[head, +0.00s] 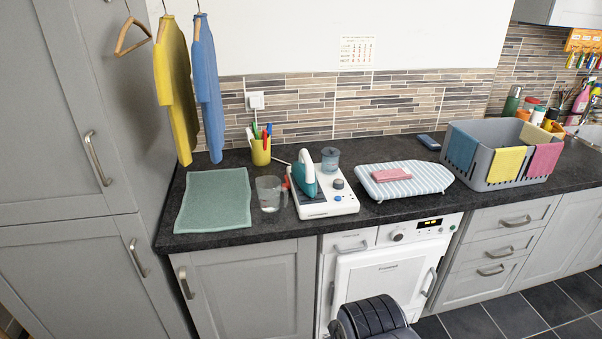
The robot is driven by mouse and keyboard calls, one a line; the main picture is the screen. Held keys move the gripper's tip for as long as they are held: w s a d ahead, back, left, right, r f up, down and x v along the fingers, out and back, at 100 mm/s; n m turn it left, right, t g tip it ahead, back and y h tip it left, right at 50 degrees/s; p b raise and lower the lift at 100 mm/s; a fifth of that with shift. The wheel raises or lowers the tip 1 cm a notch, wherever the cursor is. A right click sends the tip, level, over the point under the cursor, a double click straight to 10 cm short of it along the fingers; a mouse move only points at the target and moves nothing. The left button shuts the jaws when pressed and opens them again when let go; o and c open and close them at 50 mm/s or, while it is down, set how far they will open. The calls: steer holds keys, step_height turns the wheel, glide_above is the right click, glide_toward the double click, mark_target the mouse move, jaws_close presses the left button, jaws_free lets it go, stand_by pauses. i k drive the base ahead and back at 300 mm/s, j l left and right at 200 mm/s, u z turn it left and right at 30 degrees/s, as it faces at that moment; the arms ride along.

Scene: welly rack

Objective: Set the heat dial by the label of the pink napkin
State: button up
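A folded pink napkin (392,174) lies on a small striped ironing board (425,178) on the dark worktop. Any label on it is too small to read. Left of the board stands a white ironing station (318,209). A teal and white iron (305,176) stands on it. A small dark round dial (338,184) sits on the station's right side; its setting is too small to read. A clear blue-grey tank (330,160) is at the station's back. My gripper is not in view; only a dark rounded part of my arm shows at the bottom.
A clear jug (269,193) stands close left of the station, with a teal mat (214,199) further left. A grey basket (503,157) with hanging cloths, one pink, stands right. Yellow and blue garments hang at upper left. A white appliance (385,275) is under the worktop.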

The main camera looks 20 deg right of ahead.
mark_target(337, 183)
steer(key=i+l+u, duration=0.1)
steer(key=l, duration=0.25)
steer(key=i+l+u, duration=0.1)
steer(key=i+l, duration=0.2)
steer(key=i+l+u, duration=0.1)
steer(key=l, duration=0.35)
steer(key=i+l, duration=0.25)
steer(key=i+l+u, duration=0.15)
steer(key=l, duration=0.35)
steer(key=i+l+u, duration=0.1)
steer(key=l, duration=0.3)
